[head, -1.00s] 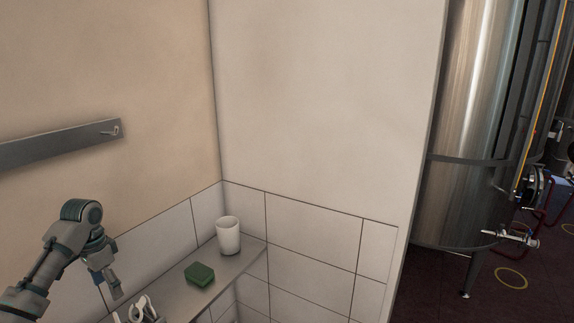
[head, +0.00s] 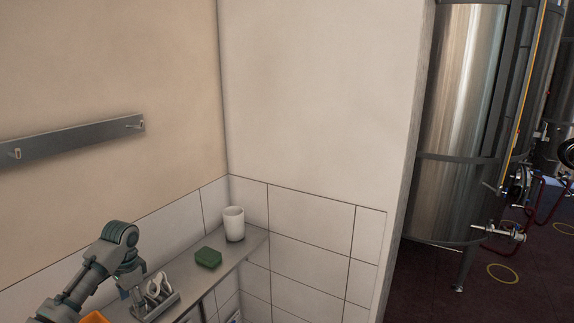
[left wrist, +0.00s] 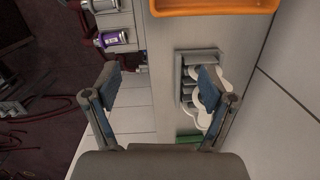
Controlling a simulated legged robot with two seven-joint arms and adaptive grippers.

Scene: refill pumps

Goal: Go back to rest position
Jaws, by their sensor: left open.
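My left gripper (left wrist: 160,85) is open and empty in the left wrist view, its two fingers spread apart above the shelf edge. In the head view my left arm comes in at the lower left, and its gripper is at the shelf, partly hidden by the arm. A grey metal holder with white pieces in it (head: 156,299) sits on the shelf just right of the arm; in the left wrist view the right finger overlaps this holder. My right gripper is in neither view.
The narrow shelf (head: 228,258) carries a green sponge (head: 208,257) and a white cup (head: 234,224). An orange tray (head: 96,317) shows at the bottom left. A wall rail with hooks (head: 75,140) is above. Large steel tanks (head: 455,120) stand on open floor at right.

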